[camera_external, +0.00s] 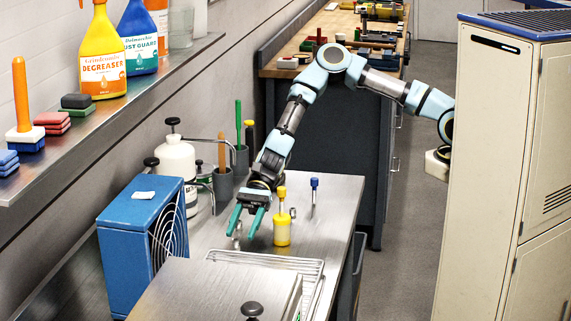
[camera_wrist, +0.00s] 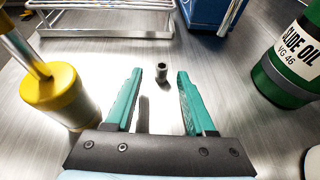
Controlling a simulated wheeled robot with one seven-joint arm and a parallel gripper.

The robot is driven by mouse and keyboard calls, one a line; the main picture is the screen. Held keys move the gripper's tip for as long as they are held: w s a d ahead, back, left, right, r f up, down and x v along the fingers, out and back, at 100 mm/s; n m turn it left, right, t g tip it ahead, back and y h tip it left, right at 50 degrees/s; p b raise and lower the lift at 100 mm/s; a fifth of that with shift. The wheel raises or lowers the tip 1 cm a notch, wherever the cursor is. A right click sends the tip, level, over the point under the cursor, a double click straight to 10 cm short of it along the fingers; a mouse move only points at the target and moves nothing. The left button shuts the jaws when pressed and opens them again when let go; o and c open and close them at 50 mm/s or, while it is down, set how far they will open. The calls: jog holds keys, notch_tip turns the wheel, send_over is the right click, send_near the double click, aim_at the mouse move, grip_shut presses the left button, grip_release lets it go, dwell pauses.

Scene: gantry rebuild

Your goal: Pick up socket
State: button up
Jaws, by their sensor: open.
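The socket (camera_wrist: 162,74) is a small dark grey metal cylinder with an open top, standing upright on the steel bench. In the wrist view it shows between the tips of my two green fingers, with clear space on both sides. My gripper (camera_wrist: 160,78) is open and empty. In the external view my gripper (camera_external: 244,227) points down over the bench, left of a yellow pot. A small grey thing (camera_external: 237,243) shows by the fingertips there; it is too small to tell whether it is the socket.
The yellow pot with an upright handle (camera_external: 282,231) stands close on one side; it also shows in the wrist view (camera_wrist: 62,97). A slide oil bottle (camera_wrist: 292,60) stands opposite. A wire rack (camera_external: 270,262) and a blue fan box (camera_external: 150,230) are near. A blue-topped tool (camera_external: 314,187) stands behind.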

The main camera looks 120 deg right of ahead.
aim_at(236, 241)
jog(key=p+x, duration=0.1)
jog(key=x, duration=0.3)
jog(key=shift+w+p, duration=0.3)
jog(key=shift+p, duration=0.05)
grip_shut()
